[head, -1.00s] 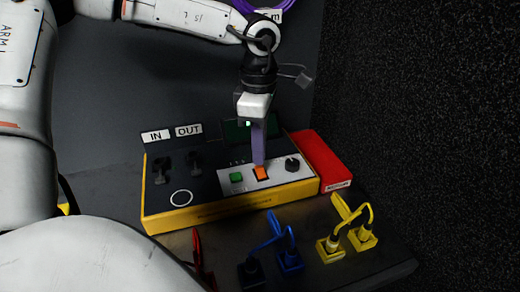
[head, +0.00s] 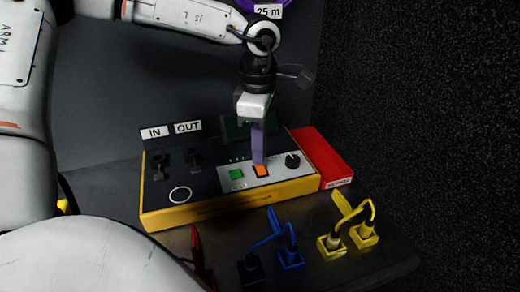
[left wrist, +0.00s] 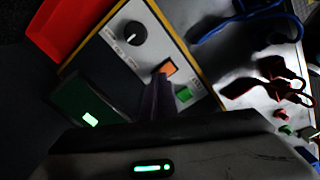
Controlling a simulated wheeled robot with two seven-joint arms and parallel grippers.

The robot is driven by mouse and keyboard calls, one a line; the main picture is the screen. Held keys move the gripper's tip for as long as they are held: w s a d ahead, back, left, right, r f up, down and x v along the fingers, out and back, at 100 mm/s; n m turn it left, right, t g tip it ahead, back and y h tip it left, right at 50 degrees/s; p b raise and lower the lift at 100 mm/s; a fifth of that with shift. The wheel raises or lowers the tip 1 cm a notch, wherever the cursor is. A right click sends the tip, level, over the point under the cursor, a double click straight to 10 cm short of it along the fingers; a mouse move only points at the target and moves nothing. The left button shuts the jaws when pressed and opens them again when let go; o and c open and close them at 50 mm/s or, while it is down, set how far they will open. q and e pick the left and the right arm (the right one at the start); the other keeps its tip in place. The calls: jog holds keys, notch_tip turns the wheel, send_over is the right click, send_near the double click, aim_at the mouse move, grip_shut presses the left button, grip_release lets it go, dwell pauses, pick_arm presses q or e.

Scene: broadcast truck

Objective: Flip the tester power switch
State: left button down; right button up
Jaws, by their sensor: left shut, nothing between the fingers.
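The tester (head: 215,205) is a black and yellow box on the bench. Its pale panel holds an orange rocker switch (head: 261,171), a green button (head: 236,174) and a black knob (head: 292,161). My left gripper (head: 258,160) points down with its fingers shut and empty, and its tips are at the rear edge of the orange switch. I cannot tell whether they touch it. In the left wrist view the finger tips (left wrist: 161,78) lie beside the orange switch (left wrist: 169,69), with the green button (left wrist: 184,94) close by. My right gripper is not in view.
A red box (head: 322,160) sits against the tester's right side. Yellow (head: 364,236), blue (head: 290,260) and red plugs with cables stand in front. IN and OUT labels (head: 188,127) stand at the back. A dark speckled wall (head: 420,120) closes off the right.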

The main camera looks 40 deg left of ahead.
pick_arm(q)
jog(key=shift+f, duration=0.3)
jog(key=shift+r, duration=0.15)
notch_tip(320, 180, up, 7)
jog(key=p, duration=0.3)
jog(key=shift+p, duration=0.3)
dwell(0.6)
